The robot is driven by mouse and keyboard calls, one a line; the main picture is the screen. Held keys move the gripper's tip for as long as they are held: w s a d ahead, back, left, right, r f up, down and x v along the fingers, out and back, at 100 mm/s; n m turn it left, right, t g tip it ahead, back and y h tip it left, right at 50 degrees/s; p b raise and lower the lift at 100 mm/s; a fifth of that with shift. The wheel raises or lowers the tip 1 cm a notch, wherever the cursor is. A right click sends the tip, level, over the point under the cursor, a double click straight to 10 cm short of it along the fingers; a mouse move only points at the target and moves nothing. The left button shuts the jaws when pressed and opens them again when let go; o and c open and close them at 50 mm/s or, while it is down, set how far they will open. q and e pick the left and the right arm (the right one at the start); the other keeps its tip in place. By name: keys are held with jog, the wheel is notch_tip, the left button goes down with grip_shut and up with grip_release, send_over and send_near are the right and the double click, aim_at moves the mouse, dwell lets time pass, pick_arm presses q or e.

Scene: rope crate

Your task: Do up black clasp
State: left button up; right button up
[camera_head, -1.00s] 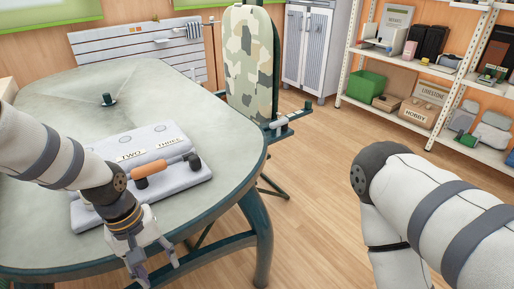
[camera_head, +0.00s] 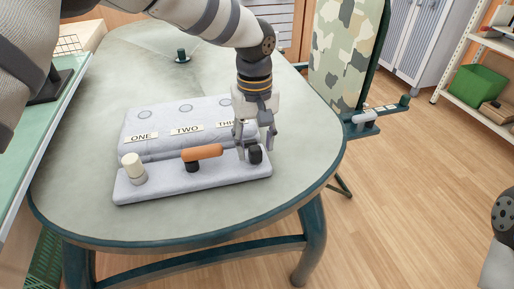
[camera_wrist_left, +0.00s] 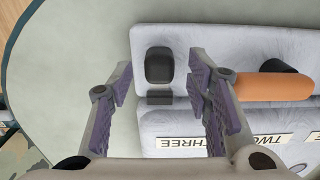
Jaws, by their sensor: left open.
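The black clasp (camera_head: 255,154) sits at the right end of the front ledge of a grey padded board (camera_head: 225,175), by the label THREE. In the left wrist view the clasp (camera_wrist_left: 159,66) shows as a dark rounded block with a smaller dark piece below it. My left gripper (camera_head: 254,143) points down over the clasp with its fingers apart. In the left wrist view the gripper (camera_wrist_left: 160,86) is open, one finger on each side of the clasp's line. I cannot tell whether a finger touches it. My right gripper is out of view.
An orange clasp (camera_head: 202,152) and a cream clasp (camera_head: 132,168) stand on the same ledge, by TWO and ONE. A small dark-green knob (camera_head: 182,56) stands behind.

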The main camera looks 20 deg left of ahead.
aim_at(252, 139)
pick_arm(q)
jog(key=shift+f, duration=1.15)
grip_shut()
jog(key=shift+w+a+f+b, duration=0.15)
jog(key=shift+w+a+b, duration=0.25)
jog(key=shift+w, duration=0.25)
jog(key=shift+w+a+f+b, duration=0.1)
jog(key=shift+w+a+b, duration=0.2)
jog(key=shift+w, duration=0.35)
jog(key=shift+w+a+r, duration=0.15)
jog(key=shift+r, duration=0.2)
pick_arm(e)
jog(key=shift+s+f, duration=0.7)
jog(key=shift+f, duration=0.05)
pick_arm(q)
grip_release()
jog(key=shift+w+f, duration=0.1)
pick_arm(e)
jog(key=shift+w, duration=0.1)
